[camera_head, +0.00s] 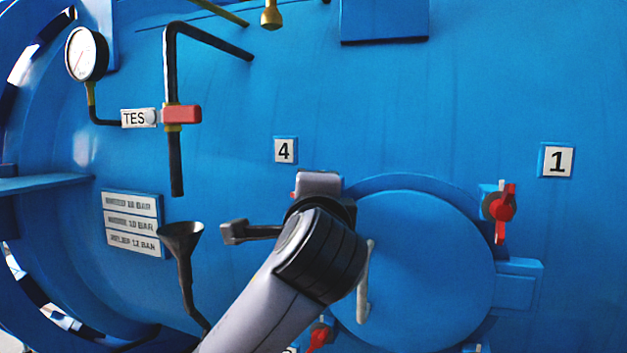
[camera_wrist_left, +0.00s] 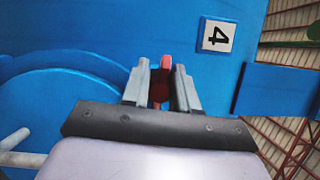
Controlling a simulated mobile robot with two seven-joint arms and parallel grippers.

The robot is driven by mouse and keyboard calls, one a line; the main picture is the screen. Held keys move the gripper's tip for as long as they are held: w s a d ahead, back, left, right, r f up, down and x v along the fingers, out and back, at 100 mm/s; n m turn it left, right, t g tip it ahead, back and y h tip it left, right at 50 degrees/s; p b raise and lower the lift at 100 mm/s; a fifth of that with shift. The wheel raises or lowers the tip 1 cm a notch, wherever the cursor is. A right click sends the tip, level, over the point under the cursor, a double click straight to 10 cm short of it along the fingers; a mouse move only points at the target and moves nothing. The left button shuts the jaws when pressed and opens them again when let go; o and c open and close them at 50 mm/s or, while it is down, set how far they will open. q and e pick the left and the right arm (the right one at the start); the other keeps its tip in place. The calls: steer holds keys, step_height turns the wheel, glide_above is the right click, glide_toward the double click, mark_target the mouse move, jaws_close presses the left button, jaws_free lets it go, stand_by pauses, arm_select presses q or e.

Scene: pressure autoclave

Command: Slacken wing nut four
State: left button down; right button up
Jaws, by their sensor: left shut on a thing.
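Wing nut four is red and shows in the left wrist view (camera_wrist_left: 164,63) between the fingers of my left gripper (camera_wrist_left: 160,80), which is shut on it. The label "4" (camera_head: 285,150) is on the blue vessel, just above my left wrist in the head view. It also shows in the left wrist view (camera_wrist_left: 217,35). In the head view my own arm and wrist hide most of the nut and the fingertips. My right gripper is in neither view.
The round blue door (camera_head: 430,260) has a pale handle (camera_head: 363,285) close beside my forearm. Another red wing nut (camera_head: 501,205) sits at the door's upper right near label "1" (camera_head: 557,160), and one (camera_head: 319,336) sits below. A funnel (camera_head: 181,238) and pipe (camera_head: 173,90) stand at the left.

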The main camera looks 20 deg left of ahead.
arm_select(q)
steer(key=n+g+p, duration=0.1)
steer(key=n+p, duration=0.1)
steer(key=shift+d+n, duration=0.1)
steer(key=shift+n, duration=0.2)
steer(key=n+h+p, duration=0.1)
steer(key=n+p, duration=0.1)
steer(key=shift+g+p, duration=0.3)
steer(key=shift+g, duration=0.1)
steer(key=n+g+h+p, duration=0.1)
steer(key=n+p, duration=0.2)
steer(key=shift+f, duration=0.15)
steer(key=shift+d+n+h+p, duration=0.1)
steer(key=shift+n+h+p, duration=0.2)
steer(key=shift+p, duration=0.25)
steer(key=shift+f+n+h+p, duration=0.3)
steer(key=shift+n+h+p, duration=0.3)
steer(key=shift+n+p, duration=0.5)
steer(key=c, duration=1)
jaws_free()
steer(key=shift+o, duration=0.2)
steer(key=shift+r, duration=0.1)
